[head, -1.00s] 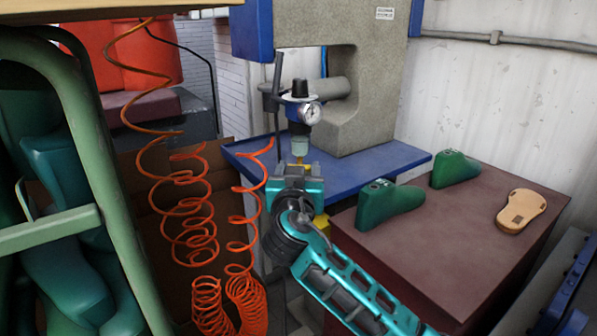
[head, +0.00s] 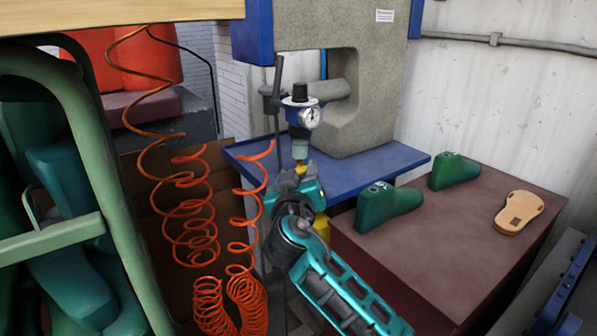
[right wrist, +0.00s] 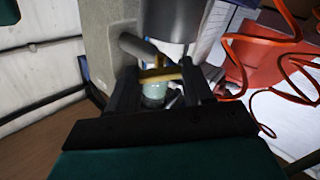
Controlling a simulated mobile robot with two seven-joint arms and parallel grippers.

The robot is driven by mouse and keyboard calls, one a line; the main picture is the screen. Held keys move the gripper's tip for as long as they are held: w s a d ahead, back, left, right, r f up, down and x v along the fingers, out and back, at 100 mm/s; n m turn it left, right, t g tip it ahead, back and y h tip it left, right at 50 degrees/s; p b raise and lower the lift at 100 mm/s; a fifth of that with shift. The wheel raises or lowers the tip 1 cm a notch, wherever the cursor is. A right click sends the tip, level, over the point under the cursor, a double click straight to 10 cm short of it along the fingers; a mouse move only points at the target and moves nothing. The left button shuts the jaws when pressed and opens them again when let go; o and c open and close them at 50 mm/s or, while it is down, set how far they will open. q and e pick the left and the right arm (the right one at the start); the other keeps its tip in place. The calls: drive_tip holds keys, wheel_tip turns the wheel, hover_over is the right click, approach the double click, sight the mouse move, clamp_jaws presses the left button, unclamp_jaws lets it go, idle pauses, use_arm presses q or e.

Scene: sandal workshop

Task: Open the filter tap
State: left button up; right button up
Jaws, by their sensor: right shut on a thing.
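The filter unit (head: 299,116) stands in front of the grey press, with a black knob on top, a round gauge and a clear bowl (head: 299,148) below. The filter tap (head: 300,168) is a small yellow brass piece under the bowl, mostly hidden by my gripper in the head view. In the right wrist view the tap (right wrist: 160,74) shows as a brass T-shape between the dark fingers. My right gripper (head: 302,174) is shut on the tap from below and is tilted. The fingers also show in the right wrist view (right wrist: 158,88). My left gripper is not in view.
Orange coiled hoses (head: 190,215) hang left of my right arm. A blue press table (head: 375,165) lies behind. A brown bench (head: 440,235) at right holds two green lasts (head: 390,205) and a tan sole (head: 518,211). A green rack (head: 90,150) stands close at left.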

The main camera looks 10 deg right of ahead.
drive_tip(key=o, duration=1)
drive_tip(key=shift+o, duration=0.2)
drive_tip(key=v, duration=1.3)
